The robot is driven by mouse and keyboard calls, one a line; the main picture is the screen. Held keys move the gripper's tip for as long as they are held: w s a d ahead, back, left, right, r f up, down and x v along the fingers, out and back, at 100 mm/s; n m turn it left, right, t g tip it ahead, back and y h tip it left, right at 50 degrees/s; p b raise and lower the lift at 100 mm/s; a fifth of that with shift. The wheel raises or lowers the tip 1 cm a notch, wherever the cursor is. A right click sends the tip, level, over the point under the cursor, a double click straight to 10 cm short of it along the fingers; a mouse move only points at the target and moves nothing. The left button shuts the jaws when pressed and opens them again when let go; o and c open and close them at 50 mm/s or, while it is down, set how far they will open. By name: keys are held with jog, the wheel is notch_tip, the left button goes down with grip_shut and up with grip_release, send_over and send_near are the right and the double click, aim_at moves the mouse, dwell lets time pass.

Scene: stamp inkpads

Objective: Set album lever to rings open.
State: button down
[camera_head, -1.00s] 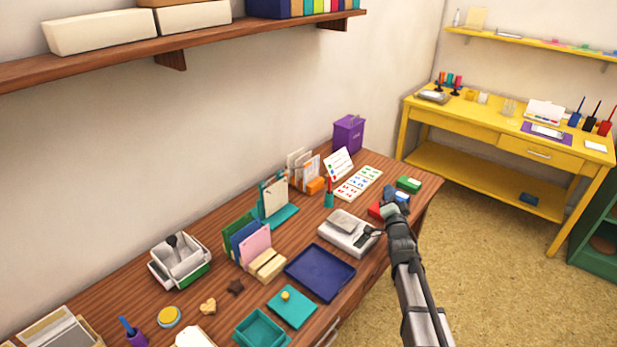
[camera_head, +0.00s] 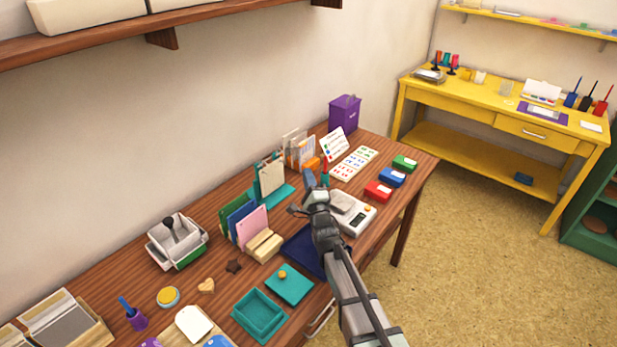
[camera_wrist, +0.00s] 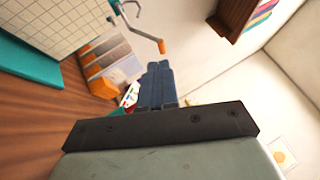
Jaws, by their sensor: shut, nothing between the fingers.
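The album stands on the brown desk (camera_head: 120,300) in the head view, with a teal base (camera_head: 282,196) and a cream page (camera_head: 271,178). In the wrist view its page (camera_wrist: 45,22) shows a grid, beside a teal edge (camera_wrist: 25,62). A bent grey rod with an orange tip (camera_wrist: 161,46), which looks like the album lever, is close beyond my fingertips. My gripper (camera_head: 309,180) is right of the album in the head view. Its fingers (camera_wrist: 158,68) are together and empty in the wrist view, apparently apart from the rod. The lever's exact setting cannot be told.
An orange holder with cards (camera_head: 302,152) stands behind the album. A scale (camera_head: 357,214) and red (camera_head: 378,192) and blue (camera_head: 392,177) inkpads are to the right. Upright coloured cards (camera_head: 250,222) stand to the left. The dark blue tray (camera_head: 301,247) is partly behind my arm.

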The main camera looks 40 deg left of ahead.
jog(key=x, duration=0.8)
jog(key=shift+a+r+n+g+h, duration=0.15)
jog(key=shift+a+r+n+g, duration=0.15)
jog(key=shift+r, duration=0.5)
jog(key=shift+a+r+n+g+h, duration=0.2)
jog(key=shift+a+r+g, duration=0.2)
jog(key=shift+r, duration=0.4)
